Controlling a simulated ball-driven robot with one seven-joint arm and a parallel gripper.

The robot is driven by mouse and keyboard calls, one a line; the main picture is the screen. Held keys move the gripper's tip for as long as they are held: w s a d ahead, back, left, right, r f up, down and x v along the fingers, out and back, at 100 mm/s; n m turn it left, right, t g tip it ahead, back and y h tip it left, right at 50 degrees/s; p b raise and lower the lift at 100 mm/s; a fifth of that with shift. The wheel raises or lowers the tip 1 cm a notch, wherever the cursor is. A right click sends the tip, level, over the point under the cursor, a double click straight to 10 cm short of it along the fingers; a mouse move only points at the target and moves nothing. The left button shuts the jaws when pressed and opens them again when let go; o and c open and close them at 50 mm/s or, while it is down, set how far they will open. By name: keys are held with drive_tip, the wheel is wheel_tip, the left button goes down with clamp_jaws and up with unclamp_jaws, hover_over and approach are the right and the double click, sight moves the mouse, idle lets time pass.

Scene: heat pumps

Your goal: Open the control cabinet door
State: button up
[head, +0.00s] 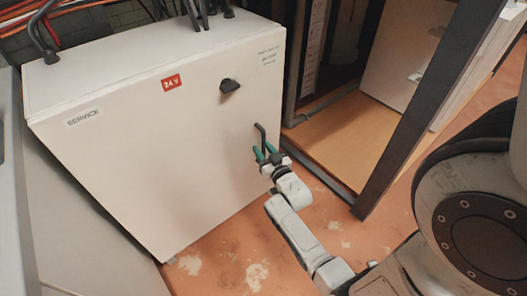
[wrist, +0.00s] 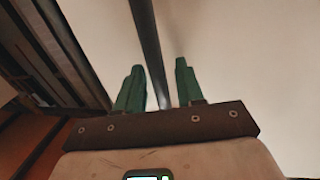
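The control cabinet (head: 160,130) is a large pale box with its door shut, at the left and middle of the head view. Its front bears a red "24 V" label, a "SERVICE" label and a black knob (head: 230,86). A dark bar handle (head: 260,138) stands on the right side of the door. My gripper (head: 266,152) is at this handle. In the wrist view, my gripper's green fingers (wrist: 158,90) are apart, with the dark handle bar (wrist: 150,50) between them. Gaps show on both sides of the bar.
A dark frame post (head: 425,110) stands right of the cabinet, with a wooden board (head: 340,140) and a pale box (head: 405,50) behind it. Black cables (head: 195,12) enter the cabinet top. Reddish worn floor (head: 225,255) lies open before the cabinet.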

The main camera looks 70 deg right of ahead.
clamp_jaws()
idle(0.4)
